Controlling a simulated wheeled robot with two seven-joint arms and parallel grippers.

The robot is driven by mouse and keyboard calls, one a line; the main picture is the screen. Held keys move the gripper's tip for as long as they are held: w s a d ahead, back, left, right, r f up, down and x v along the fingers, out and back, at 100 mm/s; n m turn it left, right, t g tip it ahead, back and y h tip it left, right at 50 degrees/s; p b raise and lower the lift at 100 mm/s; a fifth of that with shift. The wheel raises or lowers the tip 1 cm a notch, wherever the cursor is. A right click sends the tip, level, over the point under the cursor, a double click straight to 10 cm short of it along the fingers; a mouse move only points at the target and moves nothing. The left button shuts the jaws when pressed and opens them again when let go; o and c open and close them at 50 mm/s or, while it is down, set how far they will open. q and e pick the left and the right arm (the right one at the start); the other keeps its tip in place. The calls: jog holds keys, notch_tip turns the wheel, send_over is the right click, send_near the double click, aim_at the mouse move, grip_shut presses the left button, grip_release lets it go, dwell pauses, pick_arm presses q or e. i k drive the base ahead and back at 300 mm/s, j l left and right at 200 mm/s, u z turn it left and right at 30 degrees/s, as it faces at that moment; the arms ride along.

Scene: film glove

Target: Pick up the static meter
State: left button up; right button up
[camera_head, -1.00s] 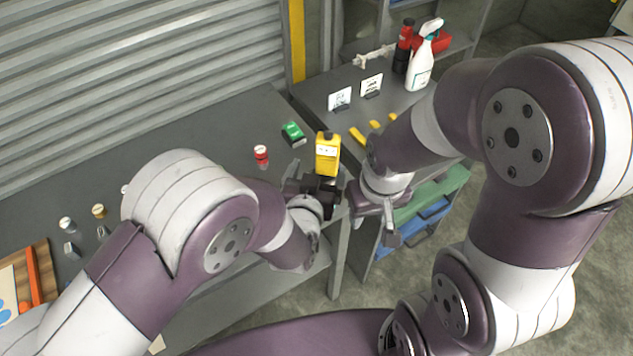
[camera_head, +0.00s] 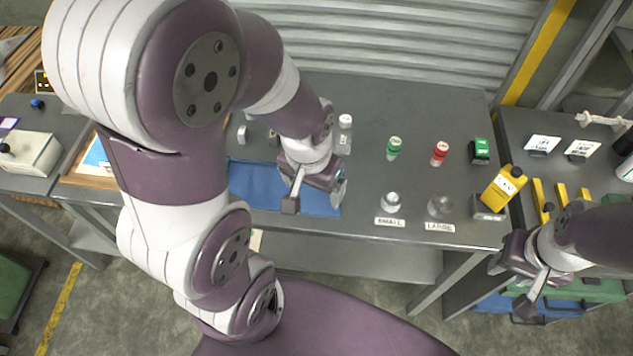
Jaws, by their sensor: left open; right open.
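The static meter looks to be the yellow handheld device (camera_head: 503,188) at the bench's right end. It has a dark top and a pale label, and it leans tilted in a grey stand (camera_head: 487,208). My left gripper (camera_head: 315,197) is open and empty above the blue mat (camera_head: 258,186), well left of the meter. My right gripper (camera_head: 510,286) is open and empty in front of the bench's right edge, below the meter in the picture and apart from it.
Green-capped (camera_head: 393,148) and red-capped (camera_head: 440,153) vials stand left of the meter. A green device (camera_head: 480,150) sits behind it. Clear jars (camera_head: 391,202) stand by small labels. Yellow tools (camera_head: 540,197) and cards (camera_head: 543,143) lie right. The bench's back (camera_head: 420,105) is clear.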

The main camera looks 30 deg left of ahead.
aim_at(510, 179)
jog(key=i+l, duration=0.15)
jog(key=l, duration=0.25)
jog(key=i+l+u, duration=0.1)
jog(key=l, duration=0.35)
jog(key=i+l, duration=0.15)
jog(key=l, duration=0.25)
jog(key=i+l, duration=0.15)
jog(key=l, duration=0.3)
jog(key=i+l+u, duration=0.1)
jog(key=l, duration=0.35)
